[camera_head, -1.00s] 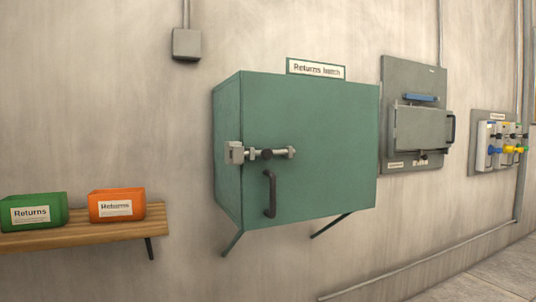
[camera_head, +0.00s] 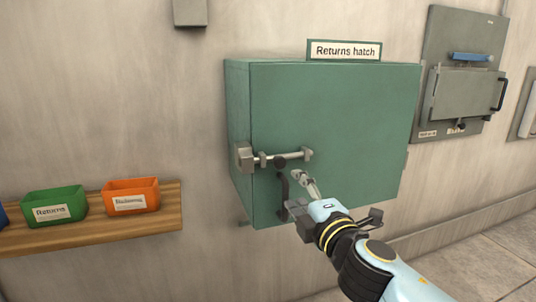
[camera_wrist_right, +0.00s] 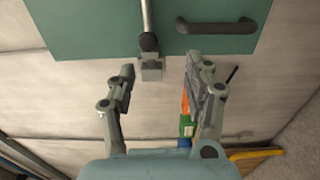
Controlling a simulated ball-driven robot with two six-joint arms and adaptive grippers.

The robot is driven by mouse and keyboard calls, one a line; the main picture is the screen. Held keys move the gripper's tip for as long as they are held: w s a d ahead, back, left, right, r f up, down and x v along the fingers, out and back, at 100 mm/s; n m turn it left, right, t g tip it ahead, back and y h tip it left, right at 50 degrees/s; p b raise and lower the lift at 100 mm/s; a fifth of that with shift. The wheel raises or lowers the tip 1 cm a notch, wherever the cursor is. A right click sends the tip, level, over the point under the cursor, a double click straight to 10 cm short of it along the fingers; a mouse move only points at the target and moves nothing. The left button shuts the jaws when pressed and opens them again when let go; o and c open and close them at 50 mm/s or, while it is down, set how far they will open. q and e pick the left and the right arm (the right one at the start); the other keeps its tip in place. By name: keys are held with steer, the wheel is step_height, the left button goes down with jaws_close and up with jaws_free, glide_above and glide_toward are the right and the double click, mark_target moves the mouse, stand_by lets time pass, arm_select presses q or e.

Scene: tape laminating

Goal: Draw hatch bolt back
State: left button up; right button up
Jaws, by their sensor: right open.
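The green returns hatch (camera_head: 345,110) is a box on the wall, its door closed. The steel bolt (camera_head: 294,156) lies across the door's left side, its left end in the bracket (camera_head: 245,156) at the door edge. Its dark knob (camera_head: 280,162) also shows in the right wrist view (camera_wrist_right: 148,42). The dark door handle (camera_head: 283,190) is below the bolt, partly behind my right gripper. My right gripper (camera_head: 301,195) is open and empty, below and right of the knob. In the wrist view its spread fingers (camera_wrist_right: 160,72) point toward the knob, apart from it. My left gripper is out of view.
A wooden shelf (camera_head: 95,233) at left carries a green bin (camera_head: 54,204) and an orange bin (camera_head: 131,197). A grey wall panel (camera_head: 465,80) with its own small door is at right. The wall between shelf and hatch is clear.

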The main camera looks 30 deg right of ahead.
mark_target(282, 164)
steer(key=x, duration=0.3)
steer(key=r+p+x, duration=0.1)
steer(key=x, duration=0.3)
steer(key=p+x, duration=0.1)
steer(key=x, duration=0.2)
steer(key=shift+w+d+r, duration=0.15)
steer(key=shift+w+r, duration=0.2)
steer(key=shift+r, duration=0.05)
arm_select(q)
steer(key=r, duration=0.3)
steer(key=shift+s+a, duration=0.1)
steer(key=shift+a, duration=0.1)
arm_select(e)
jaws_close()
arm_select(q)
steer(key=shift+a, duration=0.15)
